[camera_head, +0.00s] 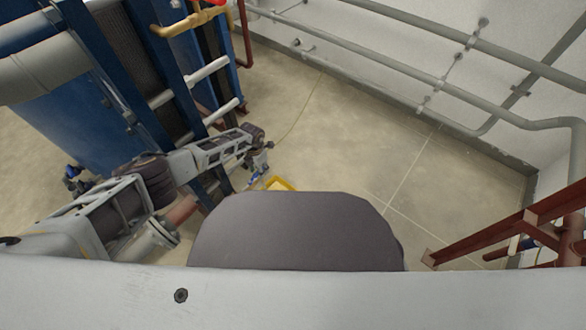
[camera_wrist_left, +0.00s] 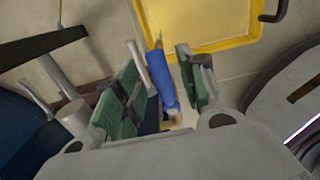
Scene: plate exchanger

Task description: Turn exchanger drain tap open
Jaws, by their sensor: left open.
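The drain tap's blue handle (camera_wrist_left: 161,78) shows in the left wrist view between the two green-padded fingers of my left gripper (camera_wrist_left: 157,62). The fingers are apart, with a gap visible on the handle's right side. I cannot tell whether the left finger touches it. In the head view my left gripper (camera_head: 262,158) is beside the blue exchanger (camera_head: 70,125), with the small blue handle (camera_head: 254,178) just below it. The tap's body is mostly hidden by the gripper. My right gripper is not in view.
A yellow-rimmed tray (camera_head: 281,184) lies on the floor below the tap and also shows in the wrist view (camera_wrist_left: 205,45). White pipes (camera_head: 205,72) stick out of the exchanger. Grey pipes (camera_head: 400,65) run along the wall. A red frame (camera_head: 500,232) stands at right. The middle floor is clear.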

